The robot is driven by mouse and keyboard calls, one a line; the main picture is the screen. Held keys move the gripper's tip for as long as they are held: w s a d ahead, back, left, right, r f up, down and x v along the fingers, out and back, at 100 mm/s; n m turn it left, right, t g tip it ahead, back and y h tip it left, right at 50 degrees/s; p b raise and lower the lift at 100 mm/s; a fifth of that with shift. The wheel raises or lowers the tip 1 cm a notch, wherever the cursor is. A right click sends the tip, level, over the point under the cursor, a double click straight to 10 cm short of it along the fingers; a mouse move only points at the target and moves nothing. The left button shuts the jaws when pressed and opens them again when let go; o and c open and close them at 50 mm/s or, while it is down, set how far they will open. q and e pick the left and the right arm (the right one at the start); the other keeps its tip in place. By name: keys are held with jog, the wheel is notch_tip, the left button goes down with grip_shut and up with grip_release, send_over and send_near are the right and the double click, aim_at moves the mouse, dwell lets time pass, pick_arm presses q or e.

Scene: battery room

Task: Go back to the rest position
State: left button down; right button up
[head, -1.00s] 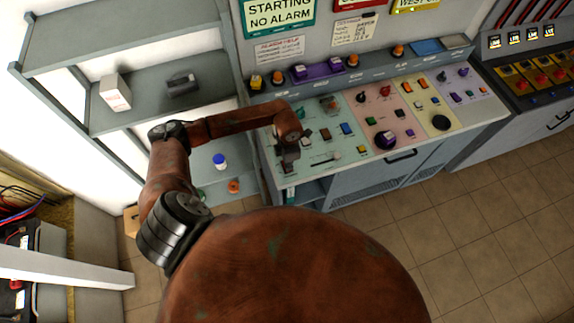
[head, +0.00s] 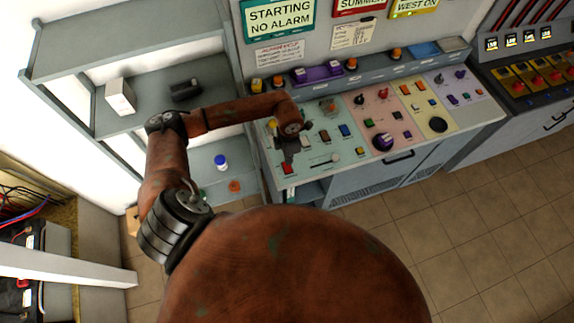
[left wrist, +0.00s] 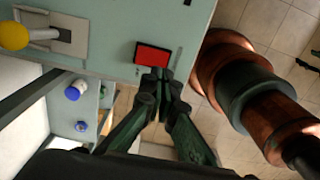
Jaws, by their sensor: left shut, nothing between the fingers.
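My left gripper (head: 287,156) hangs over the left, pale green section of the control console (head: 345,162). In the left wrist view its fingers (left wrist: 157,76) are together and empty. Their tips appear just beside a square red button (left wrist: 153,54) and overlap its lower edge in the picture; I cannot tell whether they touch it. The red button also shows in the head view (head: 287,168), below the gripper. A lever with a yellow ball knob (left wrist: 14,36) stands at the upper left of the wrist view. My right gripper is not in view.
A grey shelf unit (head: 130,58) stands left of the console, holding a white box (head: 120,96), a dark object (head: 185,91) and a blue-capped container (head: 221,162). A second panel (head: 530,75) is at right. Tiled floor (head: 480,230) in front of the console is clear.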

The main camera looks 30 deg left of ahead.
pick_arm(q)
jog(key=shift+r, duration=0.35)
